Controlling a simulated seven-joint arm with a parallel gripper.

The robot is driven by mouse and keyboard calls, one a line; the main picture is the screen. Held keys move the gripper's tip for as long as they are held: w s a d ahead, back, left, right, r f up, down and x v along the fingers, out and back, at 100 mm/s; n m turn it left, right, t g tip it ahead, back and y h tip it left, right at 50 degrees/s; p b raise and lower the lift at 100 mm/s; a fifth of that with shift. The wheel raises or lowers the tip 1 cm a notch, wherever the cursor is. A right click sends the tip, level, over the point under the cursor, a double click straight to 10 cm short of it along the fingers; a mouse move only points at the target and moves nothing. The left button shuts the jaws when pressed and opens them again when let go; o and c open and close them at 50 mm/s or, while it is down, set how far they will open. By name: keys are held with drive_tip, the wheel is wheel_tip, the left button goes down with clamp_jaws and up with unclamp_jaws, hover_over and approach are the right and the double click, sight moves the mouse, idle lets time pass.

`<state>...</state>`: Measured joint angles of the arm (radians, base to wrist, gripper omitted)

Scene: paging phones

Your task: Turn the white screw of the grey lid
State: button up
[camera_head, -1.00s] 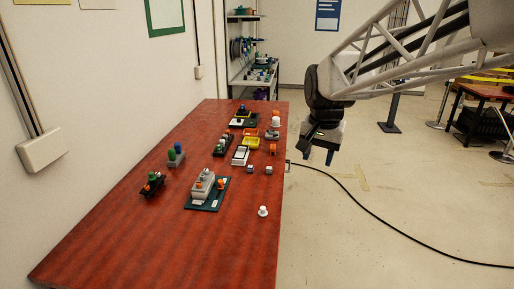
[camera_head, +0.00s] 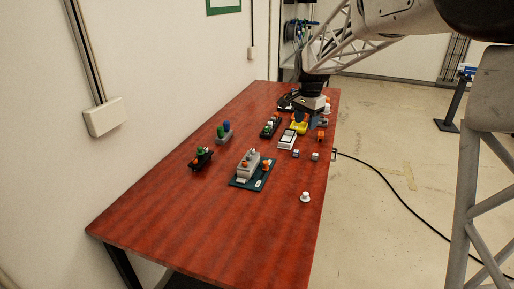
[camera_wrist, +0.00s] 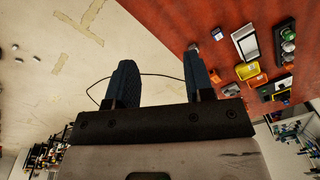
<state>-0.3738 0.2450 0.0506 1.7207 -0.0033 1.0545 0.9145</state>
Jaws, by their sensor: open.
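A grey box-like housing (camera_head: 248,163) stands on a dark green plate (camera_head: 240,184) near the middle of the table in the head view. It has small orange and white parts on top. Which of these is the white screw, and where the lid ends, is too small to tell. A separate white knob-like piece (camera_head: 305,197) stands on the table to its right. My gripper (camera_head: 312,120) is over the table's far right part, well away from the housing. In the wrist view my gripper (camera_wrist: 157,70) is open, with nothing between its two blue fingers.
A white-framed tray (camera_head: 287,139) and a yellow tray (camera_wrist: 247,70) lie near my gripper, with small orange parts and cubes. A holder with green and blue pegs (camera_head: 224,133) and a dark block (camera_head: 201,160) stand to the left. The table's near part (camera_head: 200,225) is clear.

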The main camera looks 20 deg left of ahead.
drive_tip(key=w+a+f+m, duration=0.1)
drive_tip(key=w+a+f, duration=0.25)
drive_tip(key=a, duration=0.25)
drive_tip(key=w+a+f, duration=0.3)
drive_tip(key=w+a, duration=0.1)
drive_tip(key=a, duration=0.2)
drive_tip(key=m, duration=0.2)
hover_over(253, 149)
drive_tip(key=shift+g, duration=0.4)
wheel_tip(253, 149, down, 8)
drive_tip(key=shift+s+a+r, duration=0.1)
drive_tip(key=shift+r, duration=0.05)
drive_tip(key=shift+f, duration=3.95)
clamp_jaws()
